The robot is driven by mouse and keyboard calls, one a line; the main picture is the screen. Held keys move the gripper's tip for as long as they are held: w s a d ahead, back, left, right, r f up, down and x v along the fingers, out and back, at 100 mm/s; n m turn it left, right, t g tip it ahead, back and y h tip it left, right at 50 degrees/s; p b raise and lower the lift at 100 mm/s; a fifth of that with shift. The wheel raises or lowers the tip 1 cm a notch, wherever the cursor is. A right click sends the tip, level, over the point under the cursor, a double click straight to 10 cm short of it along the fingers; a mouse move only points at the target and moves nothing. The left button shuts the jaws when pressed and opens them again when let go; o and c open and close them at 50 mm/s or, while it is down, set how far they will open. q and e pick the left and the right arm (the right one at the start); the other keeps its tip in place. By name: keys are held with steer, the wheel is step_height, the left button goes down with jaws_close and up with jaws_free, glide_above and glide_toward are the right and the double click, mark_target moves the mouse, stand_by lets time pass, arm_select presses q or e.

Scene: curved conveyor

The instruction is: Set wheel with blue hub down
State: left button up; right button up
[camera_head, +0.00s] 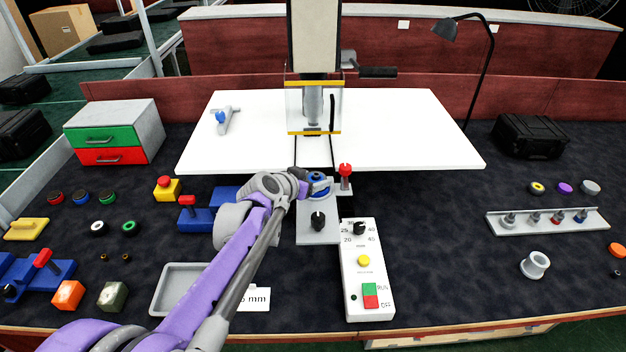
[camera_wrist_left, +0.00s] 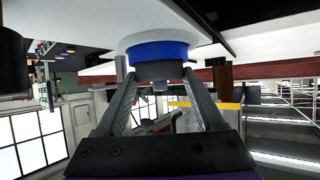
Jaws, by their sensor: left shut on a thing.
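The wheel with blue hub (camera_head: 319,188) is at the tip of my left gripper (camera_head: 303,182), close above the grey plate in front of the white table. In the left wrist view, which is turned over, the blue hub (camera_wrist_left: 157,50) shows between the two fingertips of my left gripper (camera_wrist_left: 158,75), with a pale round rim beyond it. The gripper is shut on the wheel. I cannot tell whether the wheel touches the plate. My right gripper is not in view.
A grey plate (camera_head: 318,232) with a black knob lies under the gripper, and a red knob (camera_head: 345,170) stands just right. A white control box (camera_head: 367,280) is in front. The white table (camera_head: 410,130) carries a clear-guarded machine. A grey tray (camera_head: 172,288) lies left.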

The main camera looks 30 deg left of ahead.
arm_select(q)
steer(key=shift+f, duration=0.1)
steer(key=o, duration=1.4)
steer(key=shift+s+r, duration=0.1)
steer(key=shift+r, duration=0.15)
steer(key=p+v, duration=0.1)
steer(key=v, duration=1)
steer(key=shift+s, duration=0.35)
steer(key=shift+r, duration=0.15)
